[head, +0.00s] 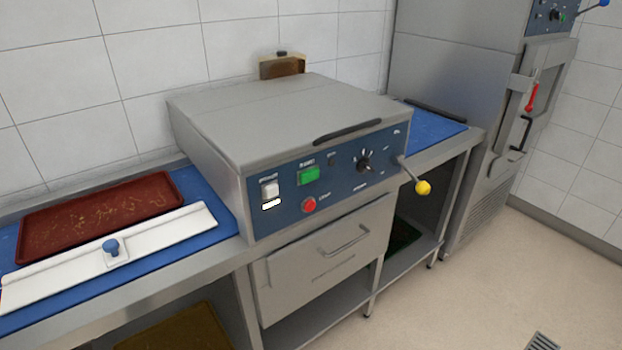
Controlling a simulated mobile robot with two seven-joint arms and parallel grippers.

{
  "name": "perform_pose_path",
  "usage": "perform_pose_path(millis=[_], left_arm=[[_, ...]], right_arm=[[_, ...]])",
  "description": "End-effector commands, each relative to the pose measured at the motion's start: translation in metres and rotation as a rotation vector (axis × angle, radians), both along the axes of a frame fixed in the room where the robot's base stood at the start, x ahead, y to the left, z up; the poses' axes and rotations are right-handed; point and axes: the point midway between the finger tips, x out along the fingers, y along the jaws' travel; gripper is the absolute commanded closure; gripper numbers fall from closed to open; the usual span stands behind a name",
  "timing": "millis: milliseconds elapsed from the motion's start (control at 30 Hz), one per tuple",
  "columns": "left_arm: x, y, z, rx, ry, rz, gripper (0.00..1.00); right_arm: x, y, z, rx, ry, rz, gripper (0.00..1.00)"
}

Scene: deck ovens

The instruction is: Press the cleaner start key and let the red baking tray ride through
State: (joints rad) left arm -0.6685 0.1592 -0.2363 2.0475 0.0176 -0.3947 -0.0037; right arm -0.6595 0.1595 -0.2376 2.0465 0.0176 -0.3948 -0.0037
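The red baking tray (140,197) lies flat on the blue belt (212,196) at the left, with pale residue scattered over its surface. The cleaner (275,118) is a grey metal box to the right of the tray, apart from it. Its blue front panel carries a green key (308,174), a round red button (309,205), a grey rocker switch (269,189) with a lit white strip below, and a black dial (364,162). The panel lettering is too small to read surely. Neither of my grippers shows.
A white guide bar (165,232) with a blue knob (111,246) lies along the tray's front edge. A yellow-knobbed lever (422,187) sticks out at the cleaner's right. A tall steel cabinet (455,55) stands beyond.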

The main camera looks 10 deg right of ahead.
Motion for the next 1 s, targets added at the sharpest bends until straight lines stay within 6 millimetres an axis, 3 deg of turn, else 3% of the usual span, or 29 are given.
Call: perform_pose_path(millis=[400,1000], left_arm=[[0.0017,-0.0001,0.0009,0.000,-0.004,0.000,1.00],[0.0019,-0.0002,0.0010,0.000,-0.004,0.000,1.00]], right_arm=[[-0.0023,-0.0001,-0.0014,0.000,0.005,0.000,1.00],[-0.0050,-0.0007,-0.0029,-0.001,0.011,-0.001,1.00]])
